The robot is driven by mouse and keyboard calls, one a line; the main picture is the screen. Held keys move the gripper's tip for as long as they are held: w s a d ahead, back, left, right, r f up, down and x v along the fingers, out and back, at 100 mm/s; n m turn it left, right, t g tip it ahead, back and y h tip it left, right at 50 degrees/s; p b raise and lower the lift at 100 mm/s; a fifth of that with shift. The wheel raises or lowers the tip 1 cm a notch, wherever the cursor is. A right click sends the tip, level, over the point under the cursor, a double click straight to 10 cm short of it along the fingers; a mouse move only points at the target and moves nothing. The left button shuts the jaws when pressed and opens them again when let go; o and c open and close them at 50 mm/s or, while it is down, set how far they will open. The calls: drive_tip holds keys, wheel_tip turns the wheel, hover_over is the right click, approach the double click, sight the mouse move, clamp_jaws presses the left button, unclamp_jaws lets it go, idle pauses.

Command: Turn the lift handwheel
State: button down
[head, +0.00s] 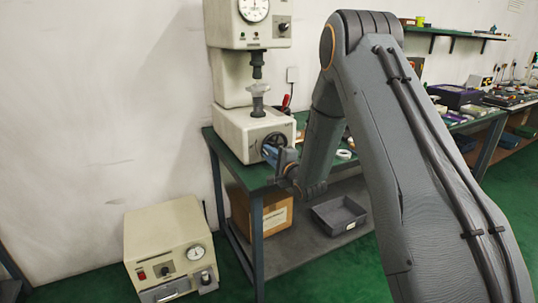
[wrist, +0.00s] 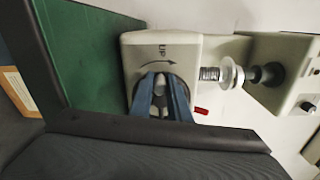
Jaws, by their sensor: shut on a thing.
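The lift handwheel (head: 275,139) is a dark wheel on the front of the cream press base (head: 236,130), which stands on the bench. My gripper (head: 271,155) is at the wheel from the front. In the wrist view the blue fingers of my gripper (wrist: 160,88) are shut on the handwheel, with a grey part of it showing between them. The fingers and wrist hide most of the wheel. A curved arrow with the word UP (wrist: 158,56) is marked on the base beside the wheel. The press spindle and round table (head: 258,90) stand above the base.
A cream box with a gauge (head: 168,246) stands on the floor at left. Under the bench are a cardboard box (head: 275,216) and a grey bin (head: 340,213). A red-handled item (wrist: 202,111) is close beside the press base. Another laden bench (head: 490,95) stands at right.

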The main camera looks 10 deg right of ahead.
idle(0.4)
drive_tip(key=c, duration=1.7)
unclamp_jaws()
drive_tip(key=b+v, duration=0.1)
drive_tip(key=v, duration=0.6)
drive_tip(key=shift+s+d+r, duration=0.1)
drive_tip(key=shift+s+d, duration=0.1)
drive_tip(key=shift+s, duration=0.15)
